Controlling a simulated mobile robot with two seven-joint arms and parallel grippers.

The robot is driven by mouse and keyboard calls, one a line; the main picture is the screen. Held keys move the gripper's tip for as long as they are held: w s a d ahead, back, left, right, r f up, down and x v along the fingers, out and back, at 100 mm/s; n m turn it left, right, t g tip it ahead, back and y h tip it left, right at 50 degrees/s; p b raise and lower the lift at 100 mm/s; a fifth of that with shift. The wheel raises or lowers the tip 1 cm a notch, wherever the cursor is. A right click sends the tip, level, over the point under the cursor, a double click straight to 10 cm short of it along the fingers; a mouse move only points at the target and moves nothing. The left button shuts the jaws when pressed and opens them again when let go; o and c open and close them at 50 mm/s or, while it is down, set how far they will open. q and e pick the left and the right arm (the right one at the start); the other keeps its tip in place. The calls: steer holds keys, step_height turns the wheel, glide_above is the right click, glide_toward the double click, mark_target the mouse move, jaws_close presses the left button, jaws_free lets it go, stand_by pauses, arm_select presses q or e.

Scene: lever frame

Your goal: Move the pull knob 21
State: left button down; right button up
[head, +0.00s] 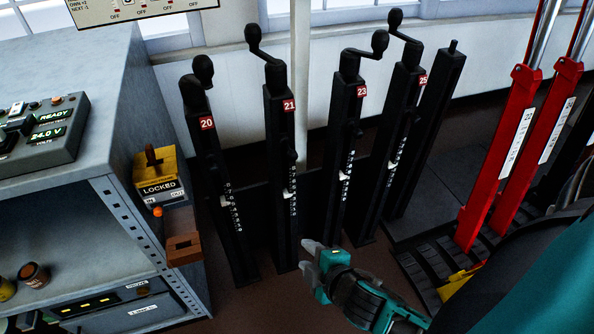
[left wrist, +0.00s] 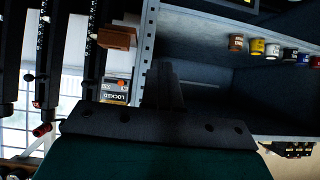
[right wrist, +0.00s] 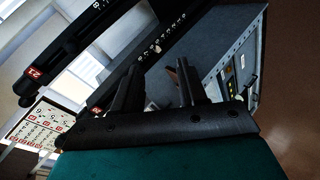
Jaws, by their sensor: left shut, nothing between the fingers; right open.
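Post 21 (head: 280,130) is a black upright with a red 21 label, a white number scale and a crank handle (head: 252,38) on top. A small dark knob (head: 292,156) sticks out from its side below the label; I cannot tell its exact shape. My right gripper (head: 312,262) is open and empty, low in front of the posts, just right of the foot of post 21 and apart from it. In the right wrist view, the label of post 21 (right wrist: 33,74) shows at the left, beside the open fingers. My left gripper (left wrist: 163,86) is shut and empty, outside the head view.
Similar posts 20 (head: 208,150), 23 (head: 347,130) and 25 (head: 404,120) stand close on both sides. A grey cabinet (head: 95,120) with a yellow LOCKED box (head: 160,180) is at the left. Red levers (head: 500,150) stand at the right.

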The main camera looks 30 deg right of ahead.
steer(key=w+d+n+h, duration=0.1)
steer(key=n, duration=0.2)
steer(key=w+d+n+t+h+b, duration=0.1)
steer(key=d+n, duration=0.1)
steer(key=n, duration=0.1)
steer(key=w+d+n+t+b, duration=0.1)
steer(key=n, duration=0.2)
steer(key=shift+d+r+n+h, duration=0.25)
steer(key=shift+d+n+h, duration=0.05)
steer(key=shift+n+h, duration=0.1)
steer(key=c, duration=0.5)
steer(key=w+r+n+t, duration=0.1)
steer(key=n, duration=0.2)
steer(key=d+r+n+t+b, duration=0.1)
steer(key=n, duration=0.2)
steer(key=w+r+n+t+b, duration=0.1)
steer(key=n, duration=0.2)
steer(key=shift+w+d+r+n+t+h, duration=0.3)
steer(key=shift+r+h, duration=0.1)
jaws_close()
steer(key=n, duration=0.1)
glide_toward(293, 159)
steer(key=shift+t, duration=0.3)
steer(key=x, duration=0.6)
steer(key=shift+w+d+f, duration=0.15)
steer(key=shift+w+f, duration=0.05)
steer(key=shift+w, duration=0.2)
